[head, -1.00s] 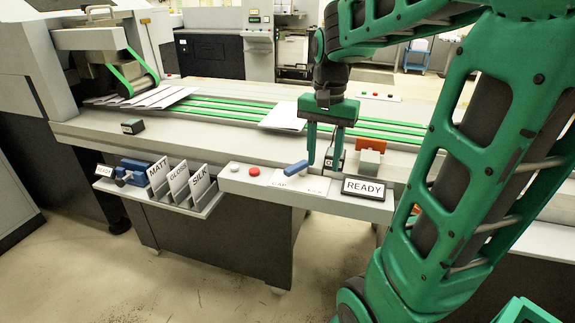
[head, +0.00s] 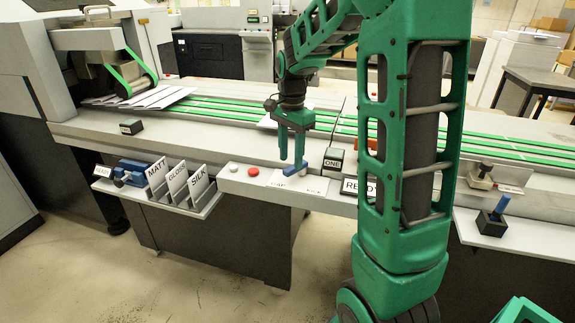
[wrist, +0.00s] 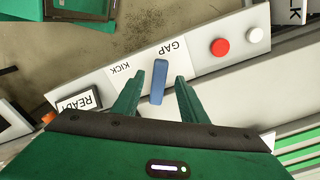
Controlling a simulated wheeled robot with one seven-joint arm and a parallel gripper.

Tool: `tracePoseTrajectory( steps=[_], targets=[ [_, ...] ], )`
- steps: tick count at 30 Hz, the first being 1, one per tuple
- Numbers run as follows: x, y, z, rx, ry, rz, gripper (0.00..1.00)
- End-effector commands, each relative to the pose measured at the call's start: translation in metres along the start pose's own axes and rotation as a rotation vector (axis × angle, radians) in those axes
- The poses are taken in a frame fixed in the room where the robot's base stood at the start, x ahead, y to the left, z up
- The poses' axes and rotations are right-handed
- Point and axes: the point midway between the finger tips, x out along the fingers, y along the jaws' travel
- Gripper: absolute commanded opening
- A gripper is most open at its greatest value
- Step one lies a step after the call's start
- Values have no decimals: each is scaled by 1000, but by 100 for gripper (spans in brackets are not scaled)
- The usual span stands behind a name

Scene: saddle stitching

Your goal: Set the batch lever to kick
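The batch lever is a blue handle (head: 295,169) on a white plate (head: 288,181) at the machine's front edge. In the wrist view the lever (wrist: 159,82) stands between the GAP and KICK labels, nearer the GAP one. My gripper (head: 292,158) is just above the lever, pointing down. In the wrist view my gripper (wrist: 157,85) is open, with one finger on each side of the lever and a visible gap to each. I cannot tell how far the fingertips reach down beside it.
A red button (head: 253,171) and a white button (head: 233,167) sit left of the lever. A READY sign (wrist: 76,102) and a ONE block (head: 333,158) are on its right. MATT, GLOSS and SILK cards (head: 157,182) stand further left.

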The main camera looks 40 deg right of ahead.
Motion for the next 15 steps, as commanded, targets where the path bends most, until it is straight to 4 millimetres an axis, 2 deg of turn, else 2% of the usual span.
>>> tracePoseTrajectory(
  steps=[6, 15],
  targets=[
    [24, 0, 0, 0, -1, 2, 39],
    [30, 0, 0, 0, 0, -1, 39]
  ],
)
